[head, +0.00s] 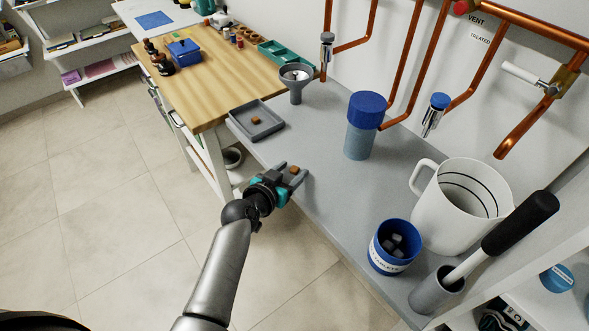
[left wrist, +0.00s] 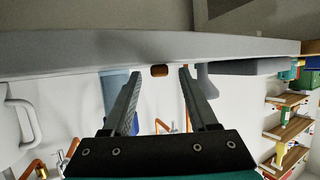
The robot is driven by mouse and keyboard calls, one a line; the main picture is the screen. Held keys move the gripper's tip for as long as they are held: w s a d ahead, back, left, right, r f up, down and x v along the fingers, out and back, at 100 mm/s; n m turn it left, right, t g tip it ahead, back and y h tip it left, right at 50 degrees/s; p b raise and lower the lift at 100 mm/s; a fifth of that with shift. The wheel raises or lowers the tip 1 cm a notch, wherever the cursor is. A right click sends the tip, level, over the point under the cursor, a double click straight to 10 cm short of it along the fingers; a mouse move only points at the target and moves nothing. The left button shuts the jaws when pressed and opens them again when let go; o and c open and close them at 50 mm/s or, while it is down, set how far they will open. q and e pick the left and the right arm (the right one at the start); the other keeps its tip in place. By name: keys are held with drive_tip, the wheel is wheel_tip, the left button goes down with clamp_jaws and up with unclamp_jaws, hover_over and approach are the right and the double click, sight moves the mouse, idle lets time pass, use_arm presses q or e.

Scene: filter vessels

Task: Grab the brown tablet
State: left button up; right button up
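A brown tablet (head: 294,169) lies on the grey counter, partly hidden by my left gripper (head: 291,175) in the head view. In the left wrist view, which is upside down, this tablet (left wrist: 160,70) shows between the two fingertips (left wrist: 160,73), with a gap on each side. The left gripper is open, and nothing is clamped in it. I cannot tell exactly how deep the tablet is between the fingers. Another brown tablet (head: 255,120) lies in the grey tray (head: 273,131) farther back. My right gripper is not in view.
A blue tub (head: 377,261) of dark tablets, a white jug (head: 438,215) and a black-handled tool (head: 520,223) stand at the right. A blue-capped container (head: 360,140) and a funnel (head: 296,92) stand behind. The counter (head: 335,213) is clear right of the gripper.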

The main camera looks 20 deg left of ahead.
use_arm(q)
clamp_jaws()
idle(0.6)
